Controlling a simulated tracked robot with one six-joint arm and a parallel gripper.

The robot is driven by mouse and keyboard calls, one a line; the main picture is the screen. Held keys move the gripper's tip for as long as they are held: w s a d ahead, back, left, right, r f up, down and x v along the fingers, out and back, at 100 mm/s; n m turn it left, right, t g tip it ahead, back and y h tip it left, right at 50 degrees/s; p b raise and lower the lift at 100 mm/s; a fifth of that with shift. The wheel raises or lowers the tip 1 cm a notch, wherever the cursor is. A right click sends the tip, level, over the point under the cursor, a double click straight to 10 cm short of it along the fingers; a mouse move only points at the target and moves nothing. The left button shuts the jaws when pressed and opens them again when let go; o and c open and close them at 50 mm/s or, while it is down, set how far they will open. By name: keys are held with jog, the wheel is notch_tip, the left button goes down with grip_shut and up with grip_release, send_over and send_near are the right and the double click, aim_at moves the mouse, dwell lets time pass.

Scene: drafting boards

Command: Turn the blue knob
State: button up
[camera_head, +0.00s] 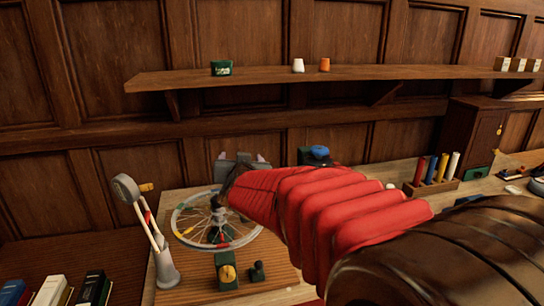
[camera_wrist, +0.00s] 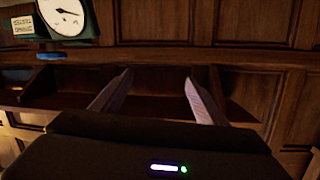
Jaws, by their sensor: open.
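The blue knob (camera_head: 319,152) sits on top of a dark box at the back of the wooden board, just right of my gripper in the head view. In the wrist view the blue knob (camera_wrist: 50,55) shows at the upper left, against the edge of a dark green box with a white dial gauge (camera_wrist: 63,15). My gripper (camera_head: 243,157) is partly hidden behind my red-sleeved arm in the head view. In the wrist view my gripper (camera_wrist: 158,76) has its two pale fingers apart, with nothing between them. The knob lies outside the fingers, not touching them.
A spoked wheel (camera_head: 205,235) lies on the board beneath my arm. A green block with a yellow knob (camera_head: 227,272) stands in front, a grey holder (camera_head: 167,270) at left. A rack of coloured tubes (camera_head: 432,185) is at right. A wall shelf (camera_head: 400,73) runs above.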

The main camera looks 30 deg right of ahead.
jog(key=s+a+f+n+g+y, duration=0.2)
jog(key=s+a+n+y, duration=0.1)
jog(key=s+a, duration=0.4)
jog(key=s+a+f+n+g+y, duration=0.1)
jog(key=s+a+f+n+y, duration=0.2)
jog(key=s+a, duration=0.45)
jog(key=s+f+g, duration=0.3)
jog(key=s+f, duration=0.1)
jog(key=s, duration=0.5)
jog(key=s+f+g, duration=0.2)
jog(key=s+f, duration=0.1)
jog(key=s, duration=0.6)
jog(key=shift+a+f+g, duration=0.4)
jog(key=shift+c, duration=0.5)
